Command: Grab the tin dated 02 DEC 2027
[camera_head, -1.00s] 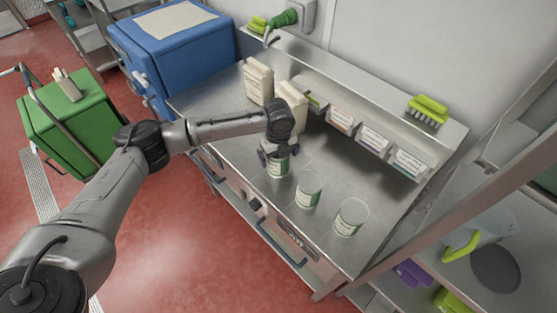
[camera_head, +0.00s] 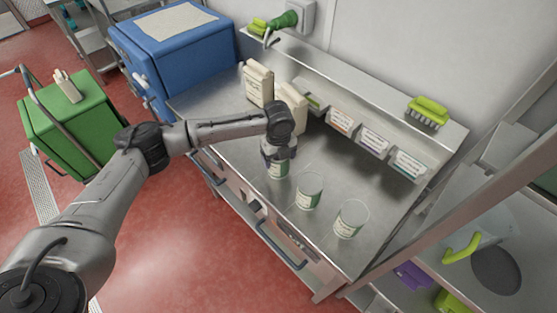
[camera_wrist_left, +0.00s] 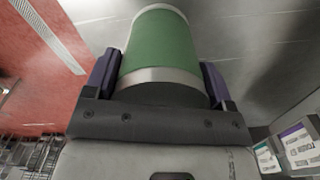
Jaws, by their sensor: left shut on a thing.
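Three tins with white and green labels stand in a row on the steel bench. The left tin (camera_head: 278,170) is between the fingers of my left gripper (camera_head: 278,154), which is shut on it. In the left wrist view this tin (camera_wrist_left: 158,50) shows a green band and pale metal ends, with a dark finger (camera_wrist_left: 160,88) pair on either side. The middle tin (camera_head: 309,191) and the right tin (camera_head: 350,219) stand free to its right. The dates are too small to read in these views. My right gripper is not in view.
Two cream jugs (camera_head: 258,83) stand behind the gripper. Labelled bins (camera_head: 374,141) line the back of the bench (camera_head: 215,105). A green brush (camera_head: 428,111) lies on the ledge. A blue cabinet (camera_head: 185,60) is at the left end. Bare bench lies between the tins and bins.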

